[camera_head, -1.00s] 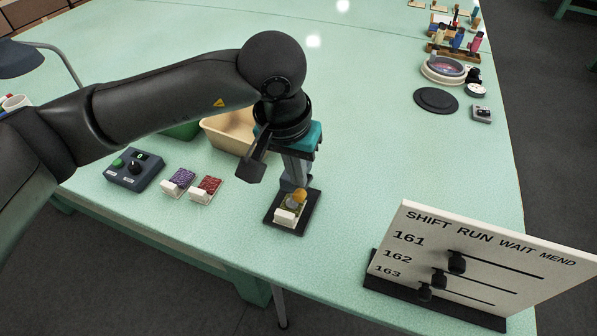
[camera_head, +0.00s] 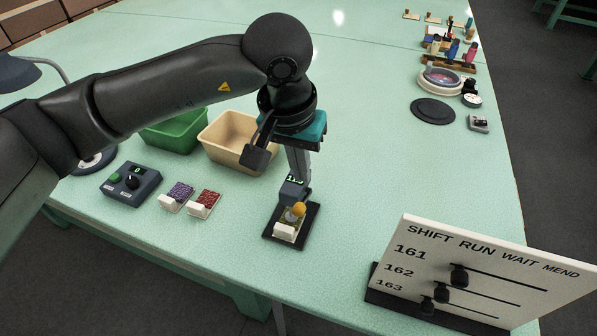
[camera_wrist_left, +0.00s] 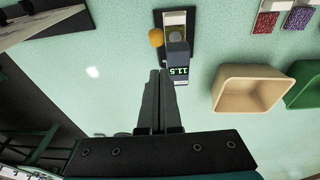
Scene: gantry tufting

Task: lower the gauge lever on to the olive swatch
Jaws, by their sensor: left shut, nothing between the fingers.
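The gauge stands on a dark base (camera_head: 308,222), its grey head (camera_head: 291,191) showing a lit display that reads 11.5 in the left wrist view (camera_wrist_left: 179,71). A lever with a yellow-orange knob (camera_head: 298,209) sits at the head; the knob also shows in the left wrist view (camera_wrist_left: 156,37). The olive swatch (camera_head: 290,224) with a white tag (camera_head: 285,233) lies on the base under the knob. I cannot tell whether the lever touches it. My left gripper (camera_wrist_left: 160,74) is shut and empty, its tips close to the gauge head. My right gripper is not in view.
Purple (camera_head: 177,194) and red (camera_head: 204,202) swatches and a control box (camera_head: 131,183) lie left of the gauge. Cream (camera_head: 230,139) and green (camera_head: 172,135) bins stand behind. A SHIFT RUN WAIT MEND board (camera_head: 480,265) stands front right. The table between gauge and board is clear.

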